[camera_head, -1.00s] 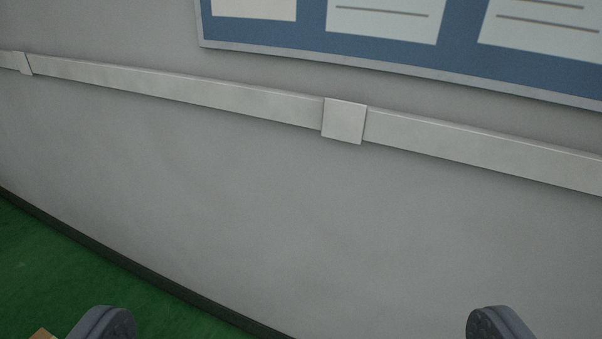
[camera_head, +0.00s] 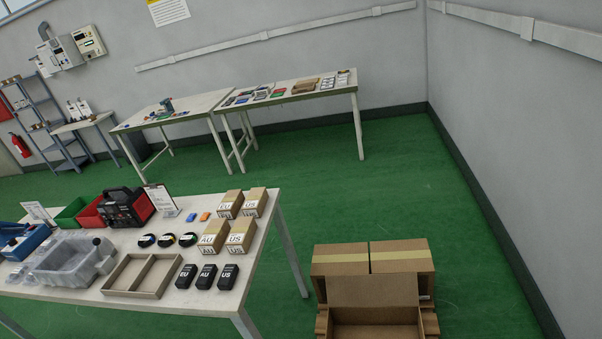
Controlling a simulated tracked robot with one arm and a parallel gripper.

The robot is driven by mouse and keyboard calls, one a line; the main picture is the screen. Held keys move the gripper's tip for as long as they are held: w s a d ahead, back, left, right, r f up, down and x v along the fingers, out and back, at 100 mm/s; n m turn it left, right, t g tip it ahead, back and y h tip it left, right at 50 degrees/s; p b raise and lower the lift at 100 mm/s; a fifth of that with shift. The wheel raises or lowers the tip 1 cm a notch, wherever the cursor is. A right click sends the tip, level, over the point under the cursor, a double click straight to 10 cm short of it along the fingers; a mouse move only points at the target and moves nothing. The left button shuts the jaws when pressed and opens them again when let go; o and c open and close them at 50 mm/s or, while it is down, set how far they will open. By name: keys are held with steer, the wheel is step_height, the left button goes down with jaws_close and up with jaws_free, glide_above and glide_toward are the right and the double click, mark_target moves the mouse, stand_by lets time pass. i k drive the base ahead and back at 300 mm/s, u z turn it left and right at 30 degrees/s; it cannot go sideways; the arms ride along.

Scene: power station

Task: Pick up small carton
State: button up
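Several small brown cartons with white labels stand grouped at the right end of the near white table. The back row has an EU carton (camera_head: 229,205) and a US carton (camera_head: 254,203). The front row has an AU carton (camera_head: 213,237) and a US carton (camera_head: 241,237). All look closed and upright. My gripper is not visible in the current view, so its fingers and whether it holds anything are hidden.
The near table (camera_head: 180,212) also carries black EU, AU and US blocks (camera_head: 207,277), a divided tray (camera_head: 143,276), a clear case (camera_head: 68,260) and a black-red device (camera_head: 126,206). Larger boxes (camera_head: 372,258) stand right of it. Green floor (camera_head: 380,190) lies clear behind.

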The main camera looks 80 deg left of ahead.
mark_target(240, 237)
steer(key=u, duration=2.7)
steer(key=k, duration=0.85)
steer(key=i, duration=0.85)
steer(key=z, duration=0.05)
